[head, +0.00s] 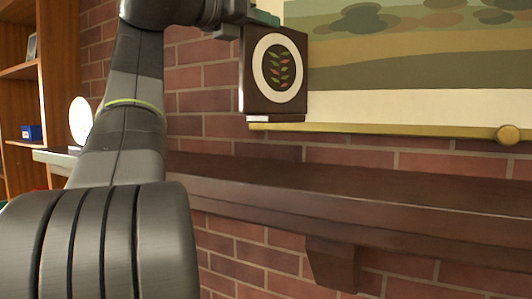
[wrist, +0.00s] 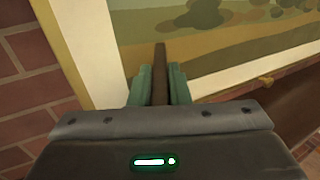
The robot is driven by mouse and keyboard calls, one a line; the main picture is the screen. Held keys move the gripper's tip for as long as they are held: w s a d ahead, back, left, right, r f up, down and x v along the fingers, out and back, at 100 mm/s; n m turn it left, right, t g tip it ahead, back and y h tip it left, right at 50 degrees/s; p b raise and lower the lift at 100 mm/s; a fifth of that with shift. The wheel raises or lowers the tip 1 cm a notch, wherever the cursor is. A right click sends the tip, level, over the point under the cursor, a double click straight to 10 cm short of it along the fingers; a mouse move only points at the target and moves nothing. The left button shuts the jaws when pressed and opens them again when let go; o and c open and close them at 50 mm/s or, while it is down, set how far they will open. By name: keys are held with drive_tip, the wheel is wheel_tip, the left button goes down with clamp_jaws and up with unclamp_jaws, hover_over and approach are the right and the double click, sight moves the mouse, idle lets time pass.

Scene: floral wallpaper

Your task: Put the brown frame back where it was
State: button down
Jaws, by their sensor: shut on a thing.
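The brown frame (head: 246,75), with a pale oval and a small leaf pattern, is held upright in the air above the mantel shelf (head: 350,195) in the head view. Its top edge is in my gripper (head: 252,18). In the wrist view the frame (wrist: 160,75) shows edge-on as a thin brown strip between the two green fingers of my gripper (wrist: 160,85), which are shut on it. The frame is apart from the shelf and in front of the brick wall, near the lower left corner of the painted hanging.
The painted hanging (head: 420,60) with a golden rod (head: 380,128) covers the upper right wall. The visible shelf top is bare. At the left are a white round object (head: 81,120) and a wooden bookcase (head: 55,90) with a blue box (head: 32,132).

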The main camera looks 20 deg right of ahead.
sight(261, 75)
drive_tip(key=shift+w, duration=0.25)
drive_tip(key=shift+w+f, duration=0.1)
drive_tip(key=shift+f, duration=0.2)
drive_tip(key=f, duration=0.5)
drive_tip(key=shift+s+f, duration=0.2)
drive_tip(key=shift+f, duration=0.15)
drive_tip(key=shift+f+b, duration=0.4)
drive_tip(key=shift+f, duration=1.4)
drive_tip(key=shift+f, duration=0.15)
drive_tip(key=c, duration=1.4)
unclamp_jaws()
drive_tip(key=shift+o, duration=0.2)
drive_tip(key=b+v, duration=0.2)
drive_tip(key=v, duration=1)
